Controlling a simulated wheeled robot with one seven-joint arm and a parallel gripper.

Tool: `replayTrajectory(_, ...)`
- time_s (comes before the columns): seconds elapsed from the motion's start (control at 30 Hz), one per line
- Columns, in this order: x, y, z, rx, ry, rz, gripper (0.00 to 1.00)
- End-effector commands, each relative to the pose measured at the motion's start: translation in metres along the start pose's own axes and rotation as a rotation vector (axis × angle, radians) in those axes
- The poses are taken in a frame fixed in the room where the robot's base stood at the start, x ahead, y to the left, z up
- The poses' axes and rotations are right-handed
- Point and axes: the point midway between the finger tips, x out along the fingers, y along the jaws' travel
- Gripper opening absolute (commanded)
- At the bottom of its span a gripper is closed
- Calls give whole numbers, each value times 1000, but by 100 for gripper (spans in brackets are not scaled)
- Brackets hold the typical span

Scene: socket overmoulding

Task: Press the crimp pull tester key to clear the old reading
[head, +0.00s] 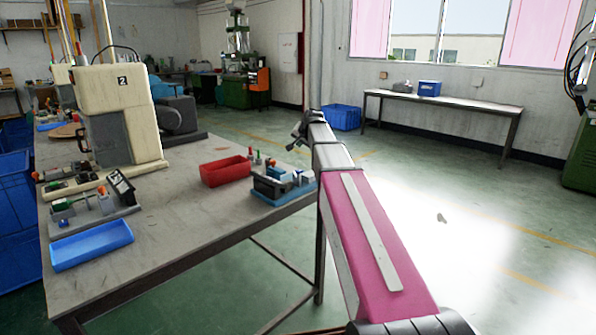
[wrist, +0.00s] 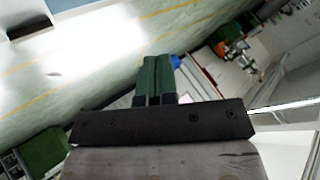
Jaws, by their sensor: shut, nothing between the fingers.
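A small bench device (head: 92,208) with a tilted dark display sits at the near left of the table and looks like the crimp pull tester. Its key is too small to make out. A second small blue-grey fixture (head: 283,187) sits at the table's right edge. My gripper (head: 298,136) is at the end of my pink arm, above and beyond the table's right edge, well apart from the display device. In the wrist view my gripper's two green fingers (wrist: 155,62) are together, with nothing between them.
The grey table (head: 190,225) also bears a red tray (head: 226,171), a blue tray (head: 92,245) and a tall cream machine (head: 118,115) marked 2. Blue crates (head: 18,205) stand at the left. The floor right of the table is open, up to a wall bench (head: 455,100).

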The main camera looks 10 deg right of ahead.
Motion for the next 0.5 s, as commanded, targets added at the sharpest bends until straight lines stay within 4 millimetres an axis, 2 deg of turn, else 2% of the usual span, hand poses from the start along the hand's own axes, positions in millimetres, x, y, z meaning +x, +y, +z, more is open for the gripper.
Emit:
replayTrajectory(0.27, 6, 4, 4, 0, -1, 1, 0)
replayTrajectory(0.5, 25, 18, 19, 0, -2, 1, 0)
